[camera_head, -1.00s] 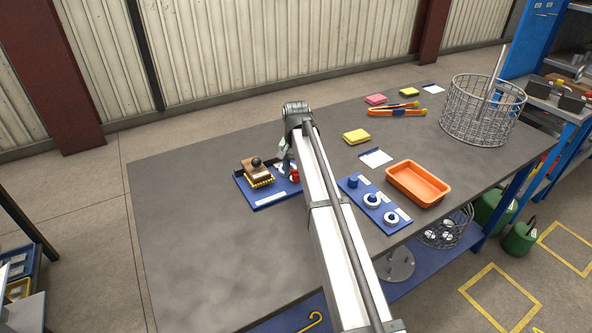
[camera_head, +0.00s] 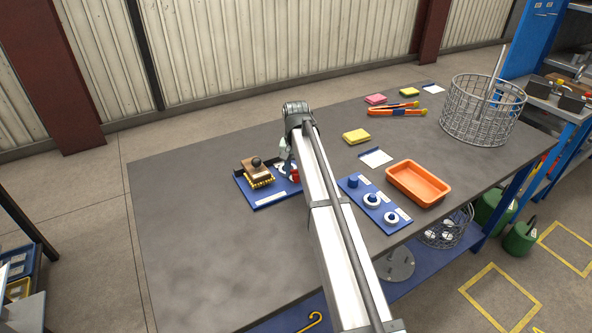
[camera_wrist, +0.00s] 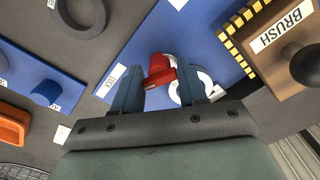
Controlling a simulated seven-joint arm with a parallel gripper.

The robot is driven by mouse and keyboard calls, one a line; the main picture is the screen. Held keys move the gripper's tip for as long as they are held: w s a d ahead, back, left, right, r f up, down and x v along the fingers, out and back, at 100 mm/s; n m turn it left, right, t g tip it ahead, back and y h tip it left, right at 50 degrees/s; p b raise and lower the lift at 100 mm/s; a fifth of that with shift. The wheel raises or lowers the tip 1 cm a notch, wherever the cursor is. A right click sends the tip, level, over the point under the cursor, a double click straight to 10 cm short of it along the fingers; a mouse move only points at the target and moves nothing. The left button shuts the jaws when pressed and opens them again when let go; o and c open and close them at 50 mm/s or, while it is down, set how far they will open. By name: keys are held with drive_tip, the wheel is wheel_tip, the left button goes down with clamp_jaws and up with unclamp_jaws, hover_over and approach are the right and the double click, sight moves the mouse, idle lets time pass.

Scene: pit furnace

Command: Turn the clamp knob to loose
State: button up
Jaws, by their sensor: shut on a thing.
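The red clamp knob (camera_wrist: 159,70) sits over a white round dial on a blue plate (camera_wrist: 160,37), between the two fingers of my gripper (camera_wrist: 162,88) in the wrist view. My gripper is shut on the knob. In the head view the knob (camera_head: 295,176) shows as a small red patch beside my arm, which hides most of the gripper. The blue plate (camera_head: 268,201) lies on the table. The white dial (camera_wrist: 207,82) is partly covered by a finger, and its markings cannot be read.
A wooden brush block (camera_head: 256,170) with a black ball handle stands on the same plate, close to my gripper. A second blue board (camera_head: 354,196) with round parts and an orange tray (camera_head: 418,182) lie to the right. The table's left front (camera_head: 190,270) is clear.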

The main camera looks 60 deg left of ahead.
sight(296, 170)
drive_tip(key=n, duration=1.5)
drive_tip(key=shift+a, duration=0.1)
drive_tip(key=shift+r, duration=0.1)
idle(0.5)
drive_tip(key=o, duration=0.8)
wheel_tip(296, 170, up, 14)
drive_tip(key=shift+f, duration=0.15)
